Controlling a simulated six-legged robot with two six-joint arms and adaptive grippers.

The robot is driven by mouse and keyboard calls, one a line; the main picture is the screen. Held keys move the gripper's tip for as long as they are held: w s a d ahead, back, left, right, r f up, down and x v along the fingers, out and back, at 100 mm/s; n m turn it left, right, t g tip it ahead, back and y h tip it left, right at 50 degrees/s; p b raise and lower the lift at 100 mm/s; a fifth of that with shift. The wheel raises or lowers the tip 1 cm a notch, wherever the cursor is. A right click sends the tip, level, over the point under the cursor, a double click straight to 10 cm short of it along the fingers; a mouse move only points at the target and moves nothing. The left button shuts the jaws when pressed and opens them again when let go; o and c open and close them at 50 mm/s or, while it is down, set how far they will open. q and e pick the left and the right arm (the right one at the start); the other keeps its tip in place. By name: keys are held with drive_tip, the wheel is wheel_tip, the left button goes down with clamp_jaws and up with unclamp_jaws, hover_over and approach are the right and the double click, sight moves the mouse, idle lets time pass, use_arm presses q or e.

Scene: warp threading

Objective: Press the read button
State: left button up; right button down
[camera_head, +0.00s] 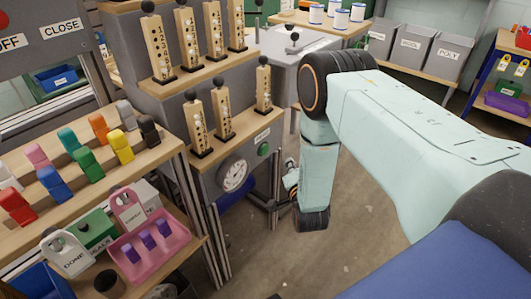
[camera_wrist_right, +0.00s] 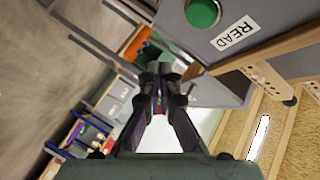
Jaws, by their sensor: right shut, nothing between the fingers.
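The green read button (camera_head: 264,150) is on the front of a grey cabinet, below a small white label and above and right of a round dial. It also shows at the top of the right wrist view (camera_wrist_right: 203,13), next to a label reading READ (camera_wrist_right: 235,33). My right gripper (camera_head: 290,179) is partly hidden by my arm in the head view, right of and lower than the button. In the wrist view its fingers (camera_wrist_right: 160,72) meet at the tips, shut and empty. They are apart from the button. My left gripper is not in view.
The dial (camera_head: 234,174) is left of the button. Wooden pegs with black knobs (camera_head: 196,122) stand on the cabinet steps. A rack of coloured clips (camera_head: 87,163) and a pink tray (camera_head: 150,243) are at left. The floor (camera_head: 300,255) below my arm is clear.

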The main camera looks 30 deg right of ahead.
sight(264, 149)
drive_tip(key=w+a+b, duration=0.2)
drive_tip(key=w, duration=0.3)
drive_tip(key=shift+w+a+b, duration=0.25)
drive_tip(key=shift+w+b, duration=0.05)
drive_tip(key=shift+w, duration=0.1)
drive_tip(key=shift+w, duration=0.15)
idle(1.1)
drive_tip(key=shift+w+a, duration=0.15)
drive_tip(key=shift+w, duration=0.05)
drive_tip(key=shift+w+a+b, duration=0.2)
drive_tip(key=shift+w+b, duration=0.2)
drive_tip(key=shift+w, duration=0.05)
idle(0.9)
drive_tip(key=shift+s, duration=0.1)
drive_tip(key=shift+s+d+p, duration=0.35)
drive_tip(key=shift+s+p, duration=0.2)
drive_tip(key=shift+s, duration=0.2)
